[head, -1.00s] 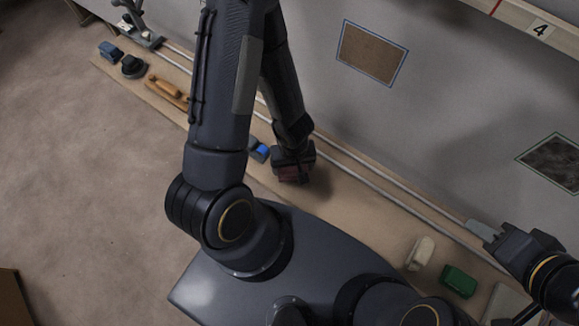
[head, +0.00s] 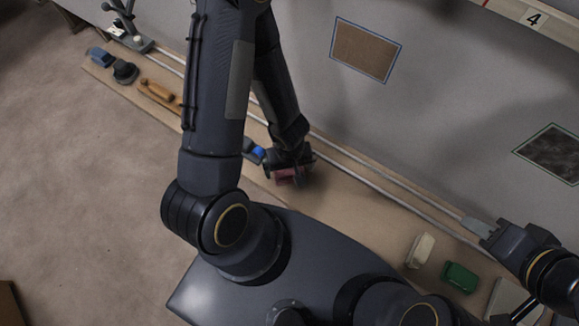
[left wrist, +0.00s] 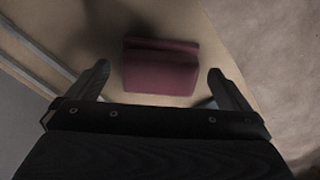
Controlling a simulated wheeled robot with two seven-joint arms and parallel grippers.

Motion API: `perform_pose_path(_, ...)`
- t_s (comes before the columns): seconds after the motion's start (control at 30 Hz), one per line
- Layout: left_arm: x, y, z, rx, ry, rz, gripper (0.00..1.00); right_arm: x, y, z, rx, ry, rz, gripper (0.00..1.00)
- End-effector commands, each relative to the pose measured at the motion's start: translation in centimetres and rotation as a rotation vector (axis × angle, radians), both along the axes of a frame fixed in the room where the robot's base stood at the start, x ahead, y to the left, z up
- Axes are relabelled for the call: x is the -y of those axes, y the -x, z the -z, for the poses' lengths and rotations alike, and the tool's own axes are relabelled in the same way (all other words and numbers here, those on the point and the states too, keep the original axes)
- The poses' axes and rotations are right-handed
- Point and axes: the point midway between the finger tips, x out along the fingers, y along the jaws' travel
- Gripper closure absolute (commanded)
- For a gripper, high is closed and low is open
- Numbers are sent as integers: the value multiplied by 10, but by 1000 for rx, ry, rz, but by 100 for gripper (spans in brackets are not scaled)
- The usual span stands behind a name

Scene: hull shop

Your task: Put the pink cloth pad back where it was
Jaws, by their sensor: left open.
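The pink cloth pad (left wrist: 160,72) is a dark pink block. In the left wrist view it lies ahead of my left gripper (left wrist: 158,72), roughly between the two spread fingertips, with a gap at each side. It appears to rest on the tan board, with a dark shadow along its far edge. In the head view the pad (head: 287,176) shows just under my left gripper (head: 291,168), partly hidden by it. My left gripper is open. My right gripper (head: 487,232) is at the right, with a flat grey piece at its tip; I cannot tell its jaw state.
The long tan board (head: 350,205) carries two pale rails (head: 380,185) along the wall. A blue-and-grey item (head: 253,151) sits just left of my left gripper. A cream block (head: 420,250) and a green block (head: 460,277) lie at the right. A wooden-handled tool (head: 160,93) lies farther left.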

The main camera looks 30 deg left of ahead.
Motion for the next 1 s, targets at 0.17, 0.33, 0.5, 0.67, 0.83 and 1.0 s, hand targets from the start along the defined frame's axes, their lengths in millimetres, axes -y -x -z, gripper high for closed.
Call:
perform_pose_path(0.17, 0, 0, -46, 2, -1, 2, 0, 0, 0, -40, 1, 0, 0, 64)
perform_pose_path(0.33, 0, 0, -80, 1, 0, -1, 0, 0, 0, -69, 1, 0, 0, 64)
perform_pose_path(0.5, 0, 0, -101, 1, -1, 0, 0, 0, 0, -87, 1, 0, 0, 64)
perform_pose_path(0.67, 0, -1, -110, 6, 4, -1, 0, 0, 0, -94, 1, 0, 0, 64)
perform_pose_path(0.83, 11, -33, -144, 144, 109, 11, 0, 0, 0, -94, 0, 0, 0, 64)
perform_pose_path(1.0, 32, -73, -235, 411, 328, 102, 0, 0, 0, -93, 0, 0, 0, 64)
